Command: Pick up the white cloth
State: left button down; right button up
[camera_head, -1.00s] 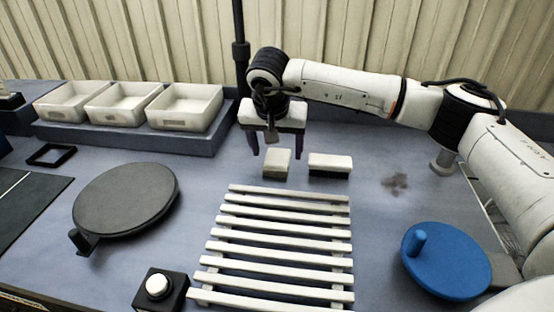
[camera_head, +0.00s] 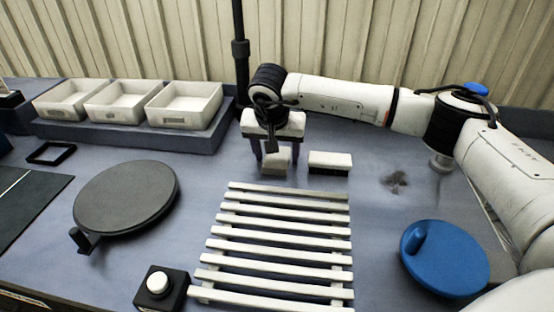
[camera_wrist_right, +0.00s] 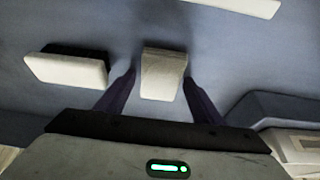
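The white cloth (camera_head: 275,162) is a small pale folded block on the blue-grey table, behind the slatted rack. My right gripper (camera_head: 275,157) is over it, pointing down. In the right wrist view the cloth (camera_wrist_right: 163,74) lies between the two dark purple fingers of the right gripper (camera_wrist_right: 160,90). A gap shows on each side of it, so the gripper is open and not closed on it. The head view hides part of the cloth behind the fingers. My left gripper is not in view.
A white-topped brush-like block (camera_head: 330,162) with a dark underside lies close to the right of the cloth. The white slatted rack (camera_head: 278,245) is in front. White trays (camera_head: 185,104), a dark round plate (camera_head: 125,200) and a blue disc (camera_head: 445,262) stand farther off.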

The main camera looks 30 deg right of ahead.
aim_at(277, 157)
jog(key=c, duration=0.9)
notch_tip(277, 157, up, 10)
jog(key=shift+r+b, duration=0.2)
jog(key=shift+b, duration=0.2)
jog(key=o, duration=0.6)
jog(key=c, duration=0.4)
jog(key=shift+f, duration=0.1)
